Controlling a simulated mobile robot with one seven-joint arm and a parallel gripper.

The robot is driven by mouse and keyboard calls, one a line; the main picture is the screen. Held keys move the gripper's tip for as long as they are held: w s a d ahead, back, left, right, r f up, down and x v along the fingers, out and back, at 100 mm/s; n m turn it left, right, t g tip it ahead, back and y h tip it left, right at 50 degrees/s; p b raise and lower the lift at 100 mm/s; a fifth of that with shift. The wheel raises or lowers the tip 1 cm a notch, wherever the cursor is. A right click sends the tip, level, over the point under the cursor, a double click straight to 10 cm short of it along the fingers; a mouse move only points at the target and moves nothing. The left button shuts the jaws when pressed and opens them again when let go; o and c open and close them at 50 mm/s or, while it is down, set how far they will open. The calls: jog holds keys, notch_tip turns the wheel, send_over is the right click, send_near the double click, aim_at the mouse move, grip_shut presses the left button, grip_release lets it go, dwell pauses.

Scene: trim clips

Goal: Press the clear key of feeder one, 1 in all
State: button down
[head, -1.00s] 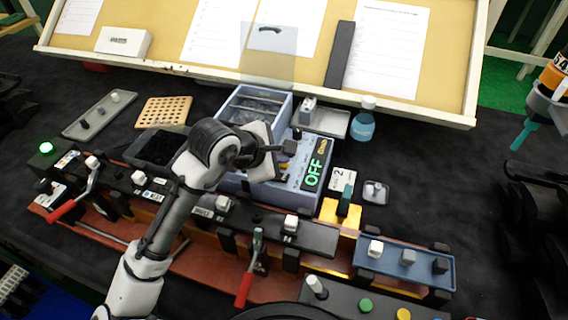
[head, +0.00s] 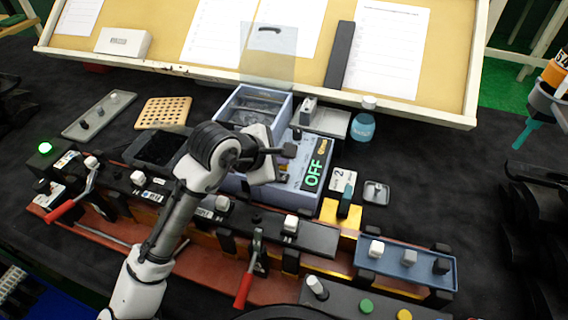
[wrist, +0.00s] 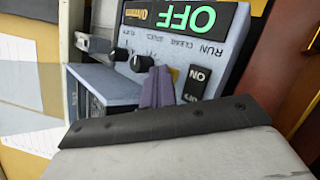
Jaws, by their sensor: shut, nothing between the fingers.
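The feeder is a blue-grey box (head: 301,197) with an open-topped bin (head: 283,110) behind. Its green display (head: 314,172) reads OFF; this display (wrist: 185,17) also shows upside down in the wrist view. RUN and CLEAR labels are beside it, with a dark ON switch (wrist: 196,83) and dark knobs (wrist: 140,63). My gripper (head: 289,150) is shut and empty over the control panel. In the wrist view its fingers (wrist: 158,87) point at the panel close to the CLEAR label. They hide the clear key, and I cannot tell whether they touch it.
A card marked 2 (head: 342,179) and a small grey tray (head: 376,192) lie right of the feeder. A long fixture with red-handled clamps (head: 243,290) runs in front. A pinboard (head: 300,75) closes off the back.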

dwell(0.5)
jog(key=shift+r+p, duration=0.85)
jog(key=shift+p, duration=0.05)
notch_tip(320, 180, up, 2)
jog(key=shift+r+p, duration=0.2)
jog(key=shift+p, duration=0.9)
jog(key=shift+r, duration=1.3)
jog(key=shift+f, duration=0.1)
